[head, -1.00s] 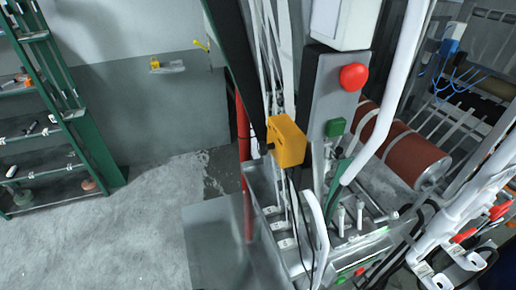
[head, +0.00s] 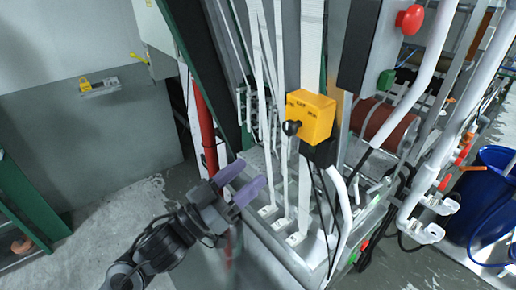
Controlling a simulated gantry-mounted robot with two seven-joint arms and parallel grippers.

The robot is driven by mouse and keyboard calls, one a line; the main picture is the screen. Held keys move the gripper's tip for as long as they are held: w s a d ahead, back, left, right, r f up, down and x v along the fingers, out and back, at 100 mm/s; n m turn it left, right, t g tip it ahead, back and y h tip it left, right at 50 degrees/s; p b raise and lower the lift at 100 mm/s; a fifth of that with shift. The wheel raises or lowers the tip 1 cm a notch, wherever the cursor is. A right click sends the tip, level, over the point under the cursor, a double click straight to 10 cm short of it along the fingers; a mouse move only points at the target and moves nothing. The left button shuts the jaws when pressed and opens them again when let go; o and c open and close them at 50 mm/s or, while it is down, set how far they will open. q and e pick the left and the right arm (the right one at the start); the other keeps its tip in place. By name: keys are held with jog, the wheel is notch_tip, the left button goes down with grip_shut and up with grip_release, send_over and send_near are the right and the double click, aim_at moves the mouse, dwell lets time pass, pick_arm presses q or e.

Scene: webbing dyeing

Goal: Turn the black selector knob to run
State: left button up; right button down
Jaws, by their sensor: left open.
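The black selector knob (head: 291,128) sticks out of the left side of a yellow box (head: 312,118) on the machine frame. Small dark lettering runs along the top of the box, too small to read surely. I cannot tell which mark the knob points to. My left gripper (head: 252,176) is to the lower left of the knob in the picture, its two purple-grey fingers apart and nothing between them. It does not touch the knob or the box. My right gripper is not in view.
White webbing straps (head: 311,60) hang beside the box, and black cables drop below it. A red stop button (head: 410,18) is at the upper right. White pipes, a red-brown roller (head: 383,125) and a blue barrel (head: 485,195) stand right. A red post (head: 203,115) stands behind my gripper.

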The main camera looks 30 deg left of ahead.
aim_at(287, 129)
pick_arm(q)
jog(key=shift+m+t+h, duration=0.3)
jog(key=p+x, duration=0.1)
jog(key=x, duration=0.2)
jog(key=r+p+x, duration=0.1)
jog(key=x, duration=0.3)
jog(key=s+r+p+x, duration=0.1)
jog(key=x, duration=0.2)
jog(key=shift+w+a+r, duration=0.1)
jog(key=shift+w+r, duration=0.15)
jog(key=shift+r, duration=0.05)
jog(key=shift+x, duration=0.85)
jog(key=shift+w+f, duration=0.1)
jog(key=shift+f, duration=0.05)
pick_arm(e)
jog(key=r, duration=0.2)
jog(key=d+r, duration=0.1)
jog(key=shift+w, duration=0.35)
pick_arm(q)
jog(key=c, duration=1)
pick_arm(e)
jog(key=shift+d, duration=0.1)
